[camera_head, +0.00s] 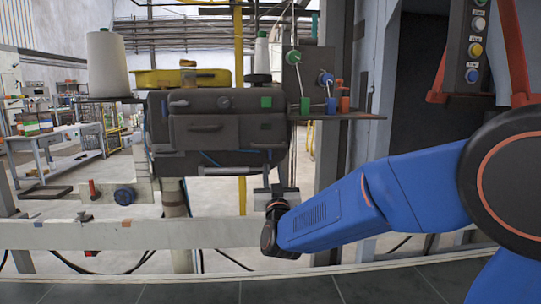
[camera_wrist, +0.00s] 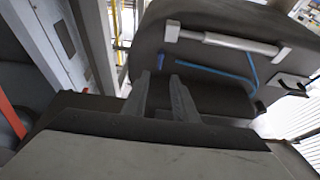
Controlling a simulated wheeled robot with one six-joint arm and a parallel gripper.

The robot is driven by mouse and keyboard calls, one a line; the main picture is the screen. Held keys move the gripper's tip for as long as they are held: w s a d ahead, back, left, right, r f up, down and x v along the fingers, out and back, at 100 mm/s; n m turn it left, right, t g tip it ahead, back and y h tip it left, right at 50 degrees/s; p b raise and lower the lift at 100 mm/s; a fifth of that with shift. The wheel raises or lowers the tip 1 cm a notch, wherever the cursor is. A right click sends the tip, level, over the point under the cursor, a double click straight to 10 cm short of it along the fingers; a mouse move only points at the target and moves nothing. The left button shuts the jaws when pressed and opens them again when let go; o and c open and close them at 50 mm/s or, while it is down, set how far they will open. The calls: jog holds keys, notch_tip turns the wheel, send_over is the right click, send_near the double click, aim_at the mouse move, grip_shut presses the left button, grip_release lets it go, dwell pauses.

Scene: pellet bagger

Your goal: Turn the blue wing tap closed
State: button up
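Two blue knob-like fittings show in the head view. One is a small blue fitting (camera_head: 326,78) on the dark panel at upper right, above a blue block. I cannot tell from shape which is the wing tap. My gripper (camera_head: 277,190) is below the right end of the dark machine, away from both. In the wrist view my gripper (camera_wrist: 164,85) has its two fingers apart with nothing between them. No tap is clearly recognisable there.
The dark machine body (camera_head: 225,125) hangs close above my gripper. A pale handle bar (camera_wrist: 220,38) and a blue tube (camera_wrist: 215,75) run along it in the wrist view. A green valve (camera_head: 293,57) and an orange block (camera_head: 345,104) flank the blue fitting.

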aim_at(270, 153)
jog(key=x, duration=0.9)
jog(key=shift+w, duration=0.15)
jog(key=shift+c, duration=0.6)
grip_shut()
